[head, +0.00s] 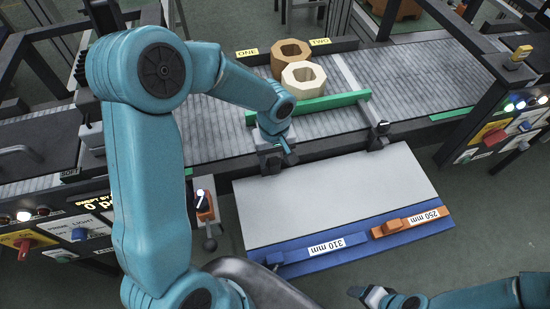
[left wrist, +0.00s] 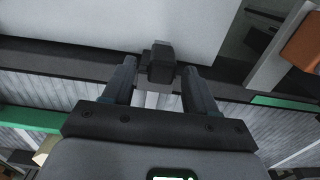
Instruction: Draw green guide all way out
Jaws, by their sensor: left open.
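The green guide (head: 320,106) lies across the grey roller conveyor, close in front of two octagonal blocks. It also shows in the left wrist view (left wrist: 30,117). A dark knob (head: 381,128) stands on the conveyor's near rail at right. My left gripper (head: 272,150) points down at the near rail, left of that knob. In the left wrist view my open fingers (left wrist: 157,70) stand on either side of another black knob (left wrist: 162,62) with a pale rod behind it. Whether they touch it is unclear. My right gripper (head: 370,294) is low at the bottom edge, its fingers too small to read.
A tan block (head: 290,47) and a cream block (head: 303,84) sit on the rollers. A pale board (head: 330,190) with a blue 310 mm bar (head: 325,247) and an orange 250 mm bar (head: 410,221) lies in front. Control panels flank it. A lever (head: 208,220) stands at left.

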